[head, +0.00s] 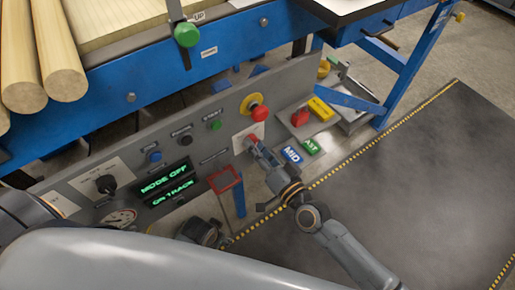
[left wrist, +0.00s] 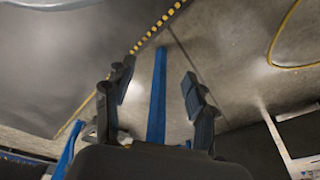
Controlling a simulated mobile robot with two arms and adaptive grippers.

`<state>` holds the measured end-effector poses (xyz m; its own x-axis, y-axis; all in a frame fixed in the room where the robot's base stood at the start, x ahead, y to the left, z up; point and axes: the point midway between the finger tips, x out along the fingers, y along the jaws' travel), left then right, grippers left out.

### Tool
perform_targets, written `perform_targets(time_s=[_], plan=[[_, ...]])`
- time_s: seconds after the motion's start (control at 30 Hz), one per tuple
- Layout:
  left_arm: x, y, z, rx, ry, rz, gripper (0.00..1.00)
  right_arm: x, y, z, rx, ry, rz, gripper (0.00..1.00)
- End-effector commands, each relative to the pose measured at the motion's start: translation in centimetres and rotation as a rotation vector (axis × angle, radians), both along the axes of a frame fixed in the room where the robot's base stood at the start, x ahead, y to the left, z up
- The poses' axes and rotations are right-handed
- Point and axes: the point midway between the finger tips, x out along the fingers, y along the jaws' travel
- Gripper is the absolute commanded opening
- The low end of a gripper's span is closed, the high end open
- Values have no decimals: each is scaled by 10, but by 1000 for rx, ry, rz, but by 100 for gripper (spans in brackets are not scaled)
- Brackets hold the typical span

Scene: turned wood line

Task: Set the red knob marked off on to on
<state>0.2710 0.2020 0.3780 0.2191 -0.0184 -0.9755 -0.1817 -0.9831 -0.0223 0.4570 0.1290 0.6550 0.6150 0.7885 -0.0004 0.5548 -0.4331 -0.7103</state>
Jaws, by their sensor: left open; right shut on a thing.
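The red knob (head: 252,141) is on a pale plate on the grey control panel, right of the middle, mostly hidden by my right gripper (head: 257,149). That gripper is shut on the knob, its arm coming up from the lower right. The knob's marking and pointer cannot be read. A green-lit display (head: 165,180) on the panel reads "MODE OFF". My left gripper (left wrist: 158,75) is open and empty in the left wrist view, over the floor.
A red stop button (head: 259,113) on a yellow collar is just above the knob. A black rotary knob (head: 106,184), a gauge (head: 120,218) and a red-framed part (head: 225,180) lie to the left. Labelled blocks (head: 292,154) lie to the right. Dark floor mat (head: 425,170) is clear.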

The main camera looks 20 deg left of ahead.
Motion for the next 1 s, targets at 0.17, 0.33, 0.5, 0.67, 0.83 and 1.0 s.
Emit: perform_targets(time_s=[0.17,0.33,0.5,0.67,0.83,1.0], plan=[[6,0,15,-1,-11,2,56,0,-1,-2,103,132,-1,1],[9,0,30,-1,-18,3,56,0,-1,-2,200,255,-2,1],[12,-1,41,-2,-25,4,56,0,0,-1,285,363,-2,1],[13,-1,50,-1,-28,5,56,0,-1,-1,344,442,-2,1],[13,-1,55,-2,-31,5,56,0,-1,-1,388,499,-2,1],[13,-1,59,-2,-31,5,56,1,-1,-1,413,530,-2,1]])
